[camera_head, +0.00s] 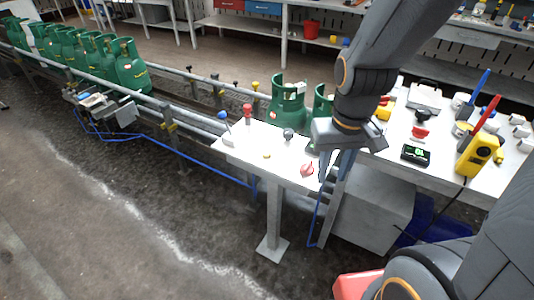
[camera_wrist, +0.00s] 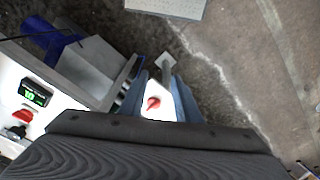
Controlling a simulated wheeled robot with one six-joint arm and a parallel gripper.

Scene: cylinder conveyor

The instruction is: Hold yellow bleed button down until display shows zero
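A small yellow button (camera_head: 267,155) sits low on the white bench top, left of a red knob (camera_head: 307,169). I take it to be the bleed button; it does not show in the wrist view. My gripper (camera_head: 331,172) hangs over the bench's right end, right of that knob and apart from the button. In the wrist view my gripper (camera_wrist: 161,82) has its two blue fingers spread, with the red knob (camera_wrist: 152,103) seen between them. A black display (camera_head: 415,155) with green characters lies on the right bench; it also shows in the wrist view (camera_wrist: 35,92). Its reading is unclear.
A grey knob (camera_head: 288,133), a red-topped post (camera_head: 247,112) and a blue-topped lever (camera_head: 222,115) stand around the button. Green cylinders (camera_head: 288,100) stand behind on the conveyor. A yellow handheld device (camera_head: 477,156) stands at right. Space above the button looks clear.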

